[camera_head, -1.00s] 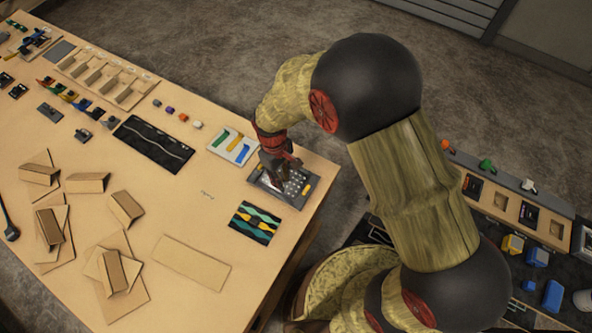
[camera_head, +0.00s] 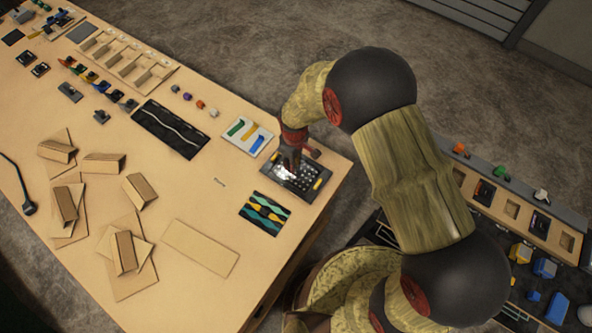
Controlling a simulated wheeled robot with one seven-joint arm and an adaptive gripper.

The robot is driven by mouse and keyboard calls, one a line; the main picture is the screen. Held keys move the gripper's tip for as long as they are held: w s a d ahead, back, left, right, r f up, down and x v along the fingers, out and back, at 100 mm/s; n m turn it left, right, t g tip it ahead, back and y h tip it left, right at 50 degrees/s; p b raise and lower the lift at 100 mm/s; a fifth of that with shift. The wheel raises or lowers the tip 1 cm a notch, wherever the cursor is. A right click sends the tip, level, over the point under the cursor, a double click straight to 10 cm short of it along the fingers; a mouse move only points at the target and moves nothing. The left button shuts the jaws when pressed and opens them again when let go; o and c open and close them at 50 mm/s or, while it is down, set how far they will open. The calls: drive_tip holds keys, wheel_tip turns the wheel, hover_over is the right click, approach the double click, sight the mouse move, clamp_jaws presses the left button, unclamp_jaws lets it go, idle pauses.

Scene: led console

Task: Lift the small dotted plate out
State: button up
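The small dotted plate (camera_head: 306,180) is dark with rows of pale dots. It sits in a dark grey holder (camera_head: 318,194) with small yellow marks, near the table's right edge. My gripper (camera_head: 290,165) points down over the left and back part of the plate and hides some of it. The fingers are dark and small in this view. I cannot tell whether they touch the plate or how far apart they are. A bright white patch shows on the holder's left side, beside the fingertips.
A white card with coloured strips (camera_head: 247,136) lies just left of the holder. A dark card with wavy green and yellow shapes (camera_head: 264,213) lies in front of it. Cardboard pieces (camera_head: 124,252) cover the table's left front. A second bench (camera_head: 511,209) stands right of my arm.

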wheel_tip(320, 180, down, 3)
drive_tip(key=shift+w+r, duration=0.1)
drive_tip(key=c, duration=0.3)
clamp_jaws()
